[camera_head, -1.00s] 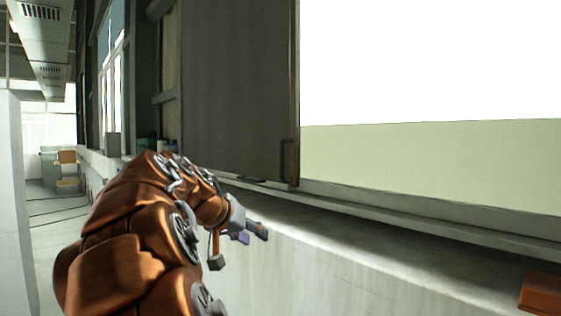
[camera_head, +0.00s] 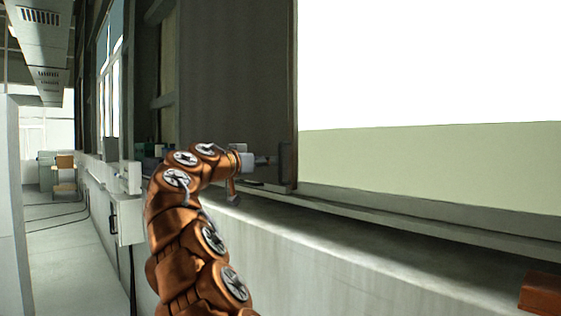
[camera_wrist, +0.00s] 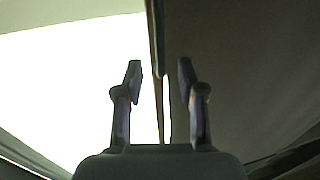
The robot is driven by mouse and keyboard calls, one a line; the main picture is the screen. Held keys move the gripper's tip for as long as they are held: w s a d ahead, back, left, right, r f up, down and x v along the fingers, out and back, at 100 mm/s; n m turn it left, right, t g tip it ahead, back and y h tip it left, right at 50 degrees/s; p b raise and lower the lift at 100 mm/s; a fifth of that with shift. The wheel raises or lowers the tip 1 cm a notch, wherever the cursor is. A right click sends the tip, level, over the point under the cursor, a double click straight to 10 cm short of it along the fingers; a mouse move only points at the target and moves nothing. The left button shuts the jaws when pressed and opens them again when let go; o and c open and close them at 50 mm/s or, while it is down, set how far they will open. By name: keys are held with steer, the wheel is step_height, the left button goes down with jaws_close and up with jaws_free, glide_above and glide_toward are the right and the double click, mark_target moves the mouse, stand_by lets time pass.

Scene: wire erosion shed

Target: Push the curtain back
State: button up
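The curtain (camera_head: 235,75) shows as a dark, flat upright panel left of the bright window opening. Its right edge has a thin frame, with a dark handle (camera_head: 286,160) low down. My gripper (camera_head: 268,161) is raised in front of the panel's lower right part, just left of the handle in the picture. In the wrist view my gripper (camera_wrist: 159,72) is open, its two fingers apart. The panel's edge (camera_wrist: 157,35) lies between and beyond them, with the dark curtain (camera_wrist: 235,70) to the right. I cannot tell whether the fingers touch anything.
A pale sill (camera_head: 400,240) runs below the window opening (camera_head: 430,65). A reddish-brown block (camera_head: 541,294) lies on it at lower right. A pale wall box (camera_head: 127,220) and a chair (camera_head: 64,172) stand to the left along an open aisle.

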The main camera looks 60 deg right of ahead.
mark_target(280, 178)
steer(key=shift+s+d+f+p, duration=0.15)
steer(key=shift+d+p, duration=0.55)
steer(key=shift+d, duration=1.1)
steer(key=shift+s+d+r+p, duration=0.1)
steer(key=shift+d+p, duration=0.55)
steer(key=shift+d, duration=1.15)
jaws_close()
